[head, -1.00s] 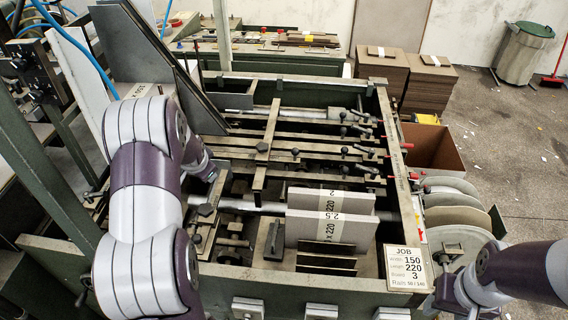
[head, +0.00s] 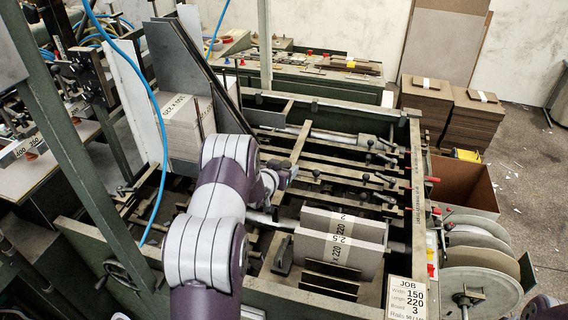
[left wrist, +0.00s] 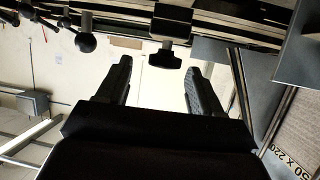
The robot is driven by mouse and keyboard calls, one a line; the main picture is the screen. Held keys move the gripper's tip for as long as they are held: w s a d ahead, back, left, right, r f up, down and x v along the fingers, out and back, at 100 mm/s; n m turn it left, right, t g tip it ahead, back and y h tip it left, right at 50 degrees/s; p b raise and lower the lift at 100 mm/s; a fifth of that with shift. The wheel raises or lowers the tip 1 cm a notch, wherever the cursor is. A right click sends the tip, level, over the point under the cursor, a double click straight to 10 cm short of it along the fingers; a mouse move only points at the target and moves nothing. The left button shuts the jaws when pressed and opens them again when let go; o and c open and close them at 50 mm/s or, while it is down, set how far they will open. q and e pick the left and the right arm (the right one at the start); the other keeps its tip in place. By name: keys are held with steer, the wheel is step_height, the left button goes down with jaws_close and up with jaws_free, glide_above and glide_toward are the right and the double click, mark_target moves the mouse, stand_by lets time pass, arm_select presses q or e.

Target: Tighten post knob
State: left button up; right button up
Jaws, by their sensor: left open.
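My left gripper (head: 284,174) is over the feeder frame, at the near end of a metal cross bar (head: 300,143). Its jaws are small and partly hidden by the wrist in the head view. In the left wrist view the left gripper (left wrist: 158,65) is open, with two dark fingers apart. A black T-shaped knob (left wrist: 165,60) on a short post stands just beyond the fingertips, in line with the gap. I see no contact between them. I cannot single this knob out in the head view. My right gripper is out of view.
A round black ball knob (left wrist: 86,42) stands left of the fingers. Red-tipped levers line the frame's right side. A job card (head: 406,298) is at the front corner.

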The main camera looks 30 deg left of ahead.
arm_select(q)
steer(key=shift+w+a+f, duration=0.35)
steer(key=shift+w+a, duration=0.05)
steer(key=shift+a, duration=0.1)
steer(key=shift+d, duration=0.15)
steer(key=shift+d+r, duration=0.1)
steer(key=shift+d, duration=0.05)
steer(key=shift+c, duration=0.9)
steer(key=c, duration=0.6)
steer(key=shift+c, duration=1.4)
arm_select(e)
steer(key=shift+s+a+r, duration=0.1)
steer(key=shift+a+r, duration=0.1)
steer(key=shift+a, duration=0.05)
arm_select(q)
steer(key=shift+h, duration=0.3)
